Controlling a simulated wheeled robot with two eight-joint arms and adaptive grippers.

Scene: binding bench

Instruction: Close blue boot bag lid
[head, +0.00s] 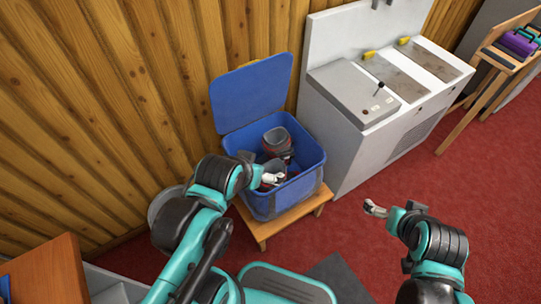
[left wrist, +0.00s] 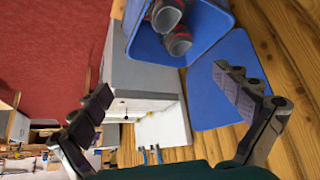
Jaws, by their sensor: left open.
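The blue boot bag (head: 278,205) stands open on a small wooden stool. Its blue lid (head: 250,93) is raised and leans back towards the wooden wall. Grey and dark boots (head: 277,140) with red parts lie inside. My left gripper (head: 271,178) is over the near left part of the bag's opening, and my arm hides some of that rim. In the left wrist view the lid (left wrist: 222,82) shows beside one spread finger, and nothing is between the open fingers. My right gripper (head: 376,209) is apart from the bag, to its right; its fingers are too small to judge.
A white cabinet unit (head: 350,150) with yellow handles stands close to the bag's right. The stool (head: 262,229) bears the bag. The wooden wall (head: 150,90) is behind. Red carpet (head: 480,190) is free at the right. A wooden cabinet (head: 45,275) is at lower left.

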